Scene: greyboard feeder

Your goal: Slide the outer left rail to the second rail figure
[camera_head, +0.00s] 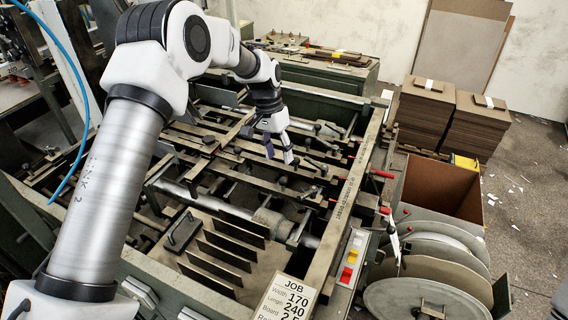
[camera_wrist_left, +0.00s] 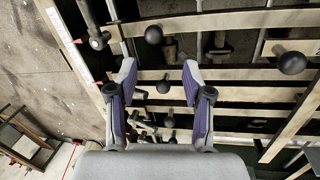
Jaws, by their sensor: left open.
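Several long rails with black ball knobs run across the feeder frame (camera_head: 340,215). I cannot tell which is the outer left rail. My left gripper (camera_head: 279,152) is open above the rails near the frame's right side. In the left wrist view my left gripper (camera_wrist_left: 158,80) has its purple-padded fingers apart, with a black knob (camera_wrist_left: 163,86) seen between them; contact cannot be told. Other knobs (camera_wrist_left: 292,62) and (camera_wrist_left: 153,34) stand nearby. A job card (camera_head: 287,298) reads Width 170, Length 240, Board 2.5; its lower lines are cut off. My right gripper is not in view.
A white scale strip (camera_wrist_left: 62,32) with red pointers lies along the frame edge. Red-tipped handles (camera_head: 383,174) stick out at the right. A brown open box (camera_head: 440,187), board stacks (camera_head: 475,125) and round reels (camera_head: 425,300) stand to the right. Dark upright plates (camera_head: 215,270) sit in front.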

